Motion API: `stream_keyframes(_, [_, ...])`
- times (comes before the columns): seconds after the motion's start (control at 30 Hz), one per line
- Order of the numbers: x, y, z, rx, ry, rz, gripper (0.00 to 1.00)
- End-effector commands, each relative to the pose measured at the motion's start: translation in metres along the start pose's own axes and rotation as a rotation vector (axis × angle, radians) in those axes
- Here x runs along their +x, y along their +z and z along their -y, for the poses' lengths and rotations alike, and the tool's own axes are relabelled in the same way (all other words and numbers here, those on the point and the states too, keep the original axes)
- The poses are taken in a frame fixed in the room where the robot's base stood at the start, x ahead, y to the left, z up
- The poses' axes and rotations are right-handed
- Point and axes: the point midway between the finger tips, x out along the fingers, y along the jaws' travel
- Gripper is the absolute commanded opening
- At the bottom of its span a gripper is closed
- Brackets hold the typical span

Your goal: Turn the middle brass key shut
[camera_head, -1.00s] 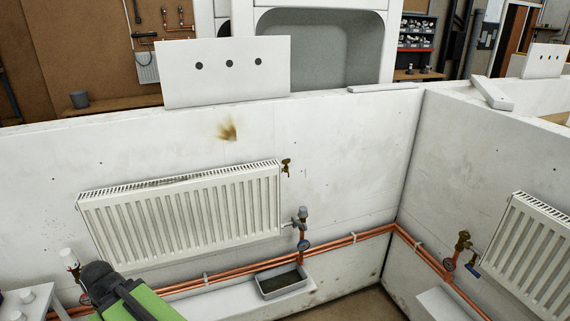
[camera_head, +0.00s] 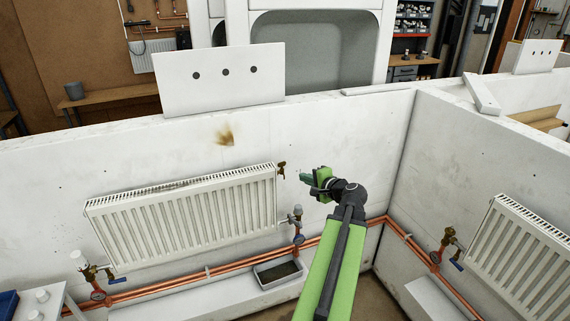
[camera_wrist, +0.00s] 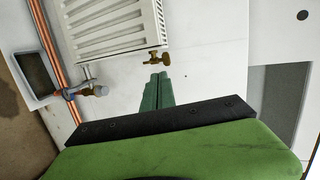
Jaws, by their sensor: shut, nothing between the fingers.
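The brass key (camera_head: 282,169) sticks out at the upper right corner of the left-hand white radiator (camera_head: 185,215). It also shows in the wrist view (camera_wrist: 157,59), just beyond my fingertips. My gripper (camera_head: 303,177) is just right of the key, its green fingers shut and empty, pointing left. In the wrist view the fingertips (camera_wrist: 159,76) are close to the key, with a small gap between. A second radiator (camera_head: 525,245) stands at the far right. I cannot tell from these views which bay counts as the middle one.
Copper pipes (camera_head: 330,238) run along the wall foot. A valve (camera_head: 296,217) sits below the key, above a grey tray (camera_head: 278,271). Another valve with a blue lever (camera_head: 103,273) is at the radiator's lower left. The wall right of my gripper is clear.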

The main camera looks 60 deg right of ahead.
Motion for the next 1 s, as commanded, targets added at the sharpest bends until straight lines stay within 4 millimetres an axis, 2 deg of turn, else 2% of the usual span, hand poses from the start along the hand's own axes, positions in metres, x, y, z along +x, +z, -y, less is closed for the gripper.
stream_keyframes(0.13, [0.0,-0.003,0.0,0.005,-0.004,-0.004,0.0])
stream_keyframes(0.23, [0.01,-0.003,-0.001,0.003,-0.003,-0.002,0.0])
stream_keyframes(0.7, [0.109,-0.002,0.0,0.001,-0.002,0.001,0.0])
stream_keyframes(0.83, [0.127,-0.001,0.009,0.001,-0.002,0.002,0.0])
stream_keyframes(1.0, [0.138,-0.001,0.012,0.001,-0.002,0.0,0.0])
